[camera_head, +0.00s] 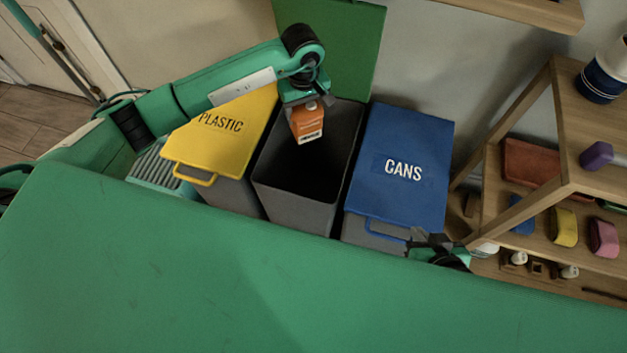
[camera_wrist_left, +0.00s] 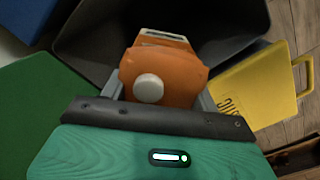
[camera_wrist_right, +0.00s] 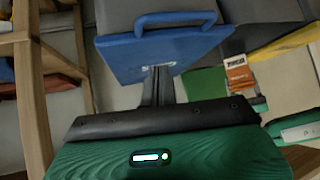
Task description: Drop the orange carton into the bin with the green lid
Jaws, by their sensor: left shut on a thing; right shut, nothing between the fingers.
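The orange carton (camera_head: 308,123) hangs from my left gripper (camera_head: 303,100), over the open mouth of the middle bin (camera_head: 310,195). That bin's green lid (camera_head: 335,45) stands raised behind it. In the left wrist view the carton (camera_wrist_left: 165,72), with a round white cap, sits between the fingers of my left gripper (camera_wrist_left: 160,95), with the dark bin (camera_wrist_left: 90,45) around and beyond it. My right gripper (camera_head: 432,245) is by the front of the blue-lidded bin; in the right wrist view its fingers (camera_wrist_right: 158,85) are shut and empty. The carton (camera_wrist_right: 238,72) also shows there.
A yellow-lidded PLASTIC bin (camera_head: 225,135) stands left of the open bin, and a blue-lidded CANS bin (camera_head: 400,160) right of it; both lids are down. A wooden shelf (camera_head: 520,120) with several items stands at the right.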

